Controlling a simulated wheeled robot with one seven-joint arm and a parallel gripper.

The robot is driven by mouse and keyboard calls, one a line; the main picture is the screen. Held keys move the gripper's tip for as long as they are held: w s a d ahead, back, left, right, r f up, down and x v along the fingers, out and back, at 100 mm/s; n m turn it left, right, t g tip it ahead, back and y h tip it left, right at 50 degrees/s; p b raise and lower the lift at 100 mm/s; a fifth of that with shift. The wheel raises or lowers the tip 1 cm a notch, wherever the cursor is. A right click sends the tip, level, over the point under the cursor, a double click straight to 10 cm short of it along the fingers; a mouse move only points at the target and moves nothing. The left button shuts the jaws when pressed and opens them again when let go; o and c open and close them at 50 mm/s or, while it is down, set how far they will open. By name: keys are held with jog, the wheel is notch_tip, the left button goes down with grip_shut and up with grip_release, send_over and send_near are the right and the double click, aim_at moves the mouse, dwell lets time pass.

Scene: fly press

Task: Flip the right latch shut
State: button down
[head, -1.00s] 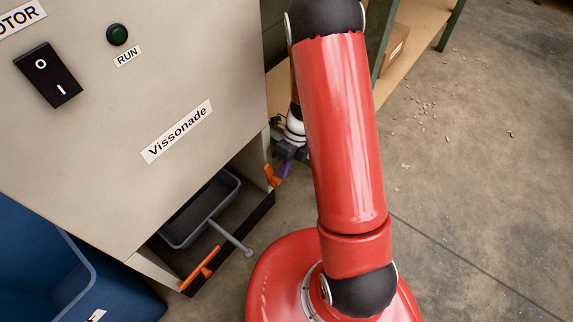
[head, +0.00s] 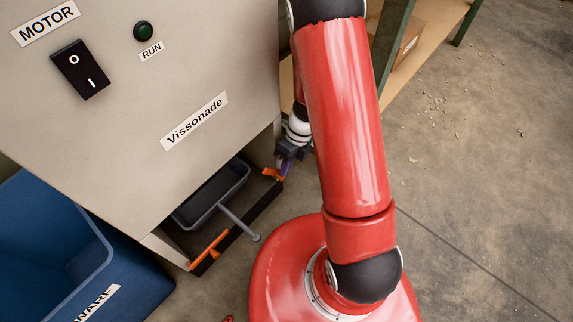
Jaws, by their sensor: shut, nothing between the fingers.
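The right latch (head: 271,174) is a small orange lever at the right end of the dark bar across the low opening of the machine. It lies tilted, pointing roughly sideways. Part of my gripper and wrist is hidden behind my red arm. The left latch (head: 208,250), also orange, lies along the bar's left end.
A grey tray (head: 212,195) with a rod handle (head: 240,223) sits in the opening between the latches. A blue bin (head: 60,250) stands at the left. The machine's panel (head: 130,150) rises above. A wooden shelf (head: 425,40) is behind my arm. Open floor lies to the right.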

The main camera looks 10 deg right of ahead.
jog(key=shift+d, duration=0.1)
jog(key=shift+w+d+f, duration=0.3)
jog(key=shift+w+d, duration=0.15)
jog(key=shift+d, duration=0.1)
dwell(0.3)
